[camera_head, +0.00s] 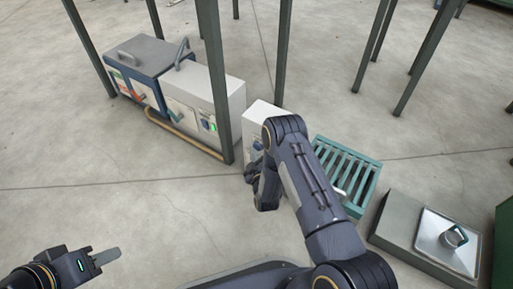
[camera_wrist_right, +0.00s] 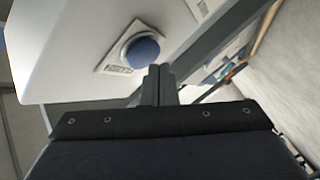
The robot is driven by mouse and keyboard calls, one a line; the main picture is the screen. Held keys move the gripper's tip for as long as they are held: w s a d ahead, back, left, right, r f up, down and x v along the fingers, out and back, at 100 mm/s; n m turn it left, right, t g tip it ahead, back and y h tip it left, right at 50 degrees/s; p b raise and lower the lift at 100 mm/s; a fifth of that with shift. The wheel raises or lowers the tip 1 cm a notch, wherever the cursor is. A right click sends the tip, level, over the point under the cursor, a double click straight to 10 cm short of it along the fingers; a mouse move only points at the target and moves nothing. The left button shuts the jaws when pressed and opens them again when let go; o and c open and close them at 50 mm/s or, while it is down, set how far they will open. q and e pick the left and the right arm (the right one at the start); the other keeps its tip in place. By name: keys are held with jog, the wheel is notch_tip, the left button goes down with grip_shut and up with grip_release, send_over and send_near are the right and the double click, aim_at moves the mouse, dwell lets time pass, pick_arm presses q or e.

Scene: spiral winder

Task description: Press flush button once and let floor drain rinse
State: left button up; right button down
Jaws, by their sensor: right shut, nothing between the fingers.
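The flush button is a round blue button (camera_wrist_right: 142,52) on a square plate marked "FLUSH", on the face of a white box. The box (camera_head: 257,116) stands on the floor in the head view, and the button (camera_head: 258,145) shows small on its front. My right gripper (camera_wrist_right: 159,70) is shut and empty, its fingertips close to the button's lower right edge in the wrist picture; I cannot tell whether they touch. In the head view my right gripper (camera_head: 251,172) is in front of the box. The floor drain is a green slatted grate (camera_head: 345,165), partly hidden by my right arm. My left gripper (camera_head: 108,257) is low at the left, away from everything.
A blue-grey machine (camera_head: 148,58) and a white cabinet (camera_head: 205,100) with a green light stand behind, left. Dark green posts (camera_head: 283,55) rise around the box. A grey unit (camera_head: 405,235) with a metal top is at right. The floor at front left is clear.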

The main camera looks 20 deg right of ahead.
jog(key=shift+w+d, duration=0.4)
jog(key=shift+d, duration=0.05)
dwell(0.7)
dwell(0.4)
jog(key=shift+s+a, duration=0.55)
jog(key=shift+a, duration=0.1)
jog(key=shift+s+a, duration=0.8)
jog(key=shift+a, duration=0.2)
jog(key=shift+s+a, duration=0.75)
jog(key=shift+a, duration=0.25)
